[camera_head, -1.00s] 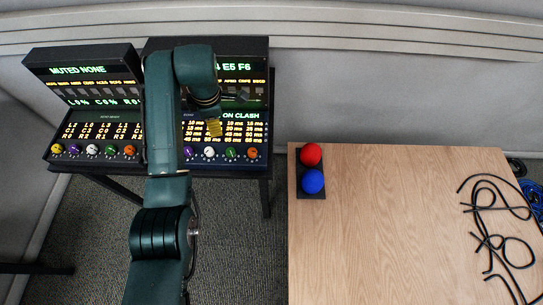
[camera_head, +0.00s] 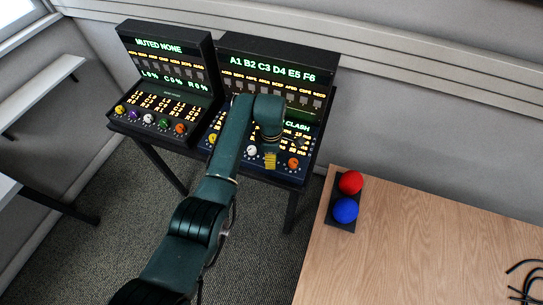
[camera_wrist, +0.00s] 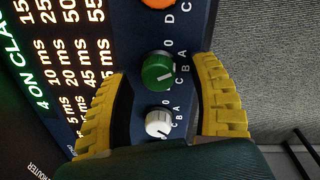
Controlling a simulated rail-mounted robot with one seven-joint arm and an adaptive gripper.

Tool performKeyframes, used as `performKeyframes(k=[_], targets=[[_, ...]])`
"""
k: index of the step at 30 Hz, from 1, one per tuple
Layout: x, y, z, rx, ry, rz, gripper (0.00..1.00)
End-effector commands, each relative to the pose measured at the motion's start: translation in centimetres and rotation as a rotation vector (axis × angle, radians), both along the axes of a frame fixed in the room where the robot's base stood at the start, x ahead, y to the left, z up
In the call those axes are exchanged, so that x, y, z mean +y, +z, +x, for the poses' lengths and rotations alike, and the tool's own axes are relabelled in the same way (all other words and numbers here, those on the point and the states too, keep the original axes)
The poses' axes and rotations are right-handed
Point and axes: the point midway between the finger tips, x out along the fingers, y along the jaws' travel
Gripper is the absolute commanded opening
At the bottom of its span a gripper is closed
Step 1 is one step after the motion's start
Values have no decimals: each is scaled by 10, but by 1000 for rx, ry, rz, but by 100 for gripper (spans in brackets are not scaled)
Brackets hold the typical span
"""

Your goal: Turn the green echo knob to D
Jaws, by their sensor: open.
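The green echo knob (camera_wrist: 157,71) is on the dark blue panel in the wrist view, with printed letters beside it. A pale mark shows on its face, but I cannot tell exactly which letter it points to. My gripper (camera_wrist: 160,70) is open, its yellow ribbed fingers on either side of the green knob and the white knob (camera_wrist: 158,122). I cannot tell whether either finger touches the green knob. In the head view, my gripper (camera_head: 270,160) is at the right console (camera_head: 322,72) and hides the green knob.
An orange knob (camera_head: 293,162) is to the right of my gripper. A second console (camera_head: 168,45) stands on the left.

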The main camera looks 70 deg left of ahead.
Motion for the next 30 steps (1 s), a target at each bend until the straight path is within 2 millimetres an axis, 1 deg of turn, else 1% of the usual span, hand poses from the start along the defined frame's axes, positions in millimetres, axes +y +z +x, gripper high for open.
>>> performKeyframes(k=[3,9,10,19,30], targets=[[0,-5,0,0,0,1,60],[0,-5,0,0,0,1,60],[0,-5,0,0,0,1,58],[0,-5,0,0,0,0,0],[0,-6,0,2,-5,0,0]])
